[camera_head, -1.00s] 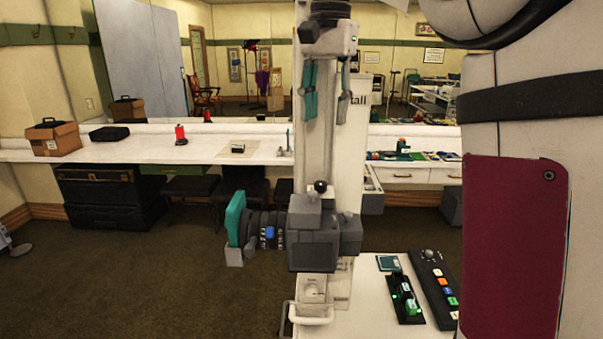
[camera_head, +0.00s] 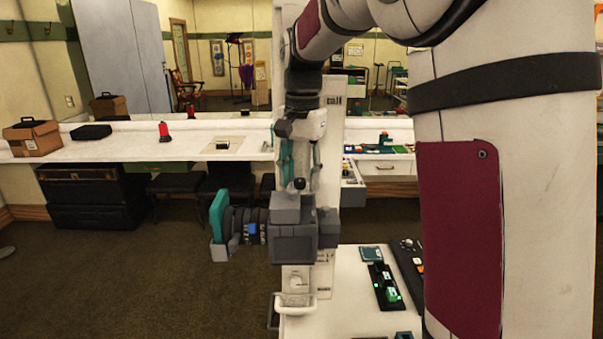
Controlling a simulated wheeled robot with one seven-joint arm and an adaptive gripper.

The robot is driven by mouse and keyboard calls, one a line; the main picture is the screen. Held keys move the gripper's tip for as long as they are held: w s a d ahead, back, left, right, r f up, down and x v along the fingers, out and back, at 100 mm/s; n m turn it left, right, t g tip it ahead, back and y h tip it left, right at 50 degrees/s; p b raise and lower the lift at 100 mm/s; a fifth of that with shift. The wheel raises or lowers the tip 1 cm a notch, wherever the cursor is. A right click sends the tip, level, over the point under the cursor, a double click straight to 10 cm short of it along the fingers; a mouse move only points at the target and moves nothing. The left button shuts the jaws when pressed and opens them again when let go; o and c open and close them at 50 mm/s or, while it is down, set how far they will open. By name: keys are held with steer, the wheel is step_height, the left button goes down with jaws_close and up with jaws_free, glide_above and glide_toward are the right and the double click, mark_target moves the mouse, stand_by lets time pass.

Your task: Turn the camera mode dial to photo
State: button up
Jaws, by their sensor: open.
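The grey camera (camera_head: 293,243) sits on the white stand in the middle of the head view. Its lens points left, with a blue ring and a teal hood (camera_head: 218,212). A small dark round knob (camera_head: 299,184) stands on top of the camera; I cannot tell whether it is the mode dial, and no mode marks are readable. My gripper (camera_head: 300,170) points down just above the camera, with its teal fingers apart. The knob appears between or just below the fingertips. I cannot tell whether they touch it.
A white table (camera_head: 335,310) at the front right holds a black panel with green-lit parts (camera_head: 385,288) and a teal plate (camera_head: 370,254). Behind is a long white counter (camera_head: 130,145) with a cardboard box (camera_head: 33,137) and a red item (camera_head: 164,132). Open floor lies to the left.

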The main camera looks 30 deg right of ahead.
jaws_close()
stand_by(0.4)
steer(key=m+p, duration=0.1)
steer(key=m, duration=0.2)
steer(key=shift+m, duration=0.3)
steer(key=shift+m+p, duration=0.6)
steer(key=shift+m, duration=1.2)
jaws_free()
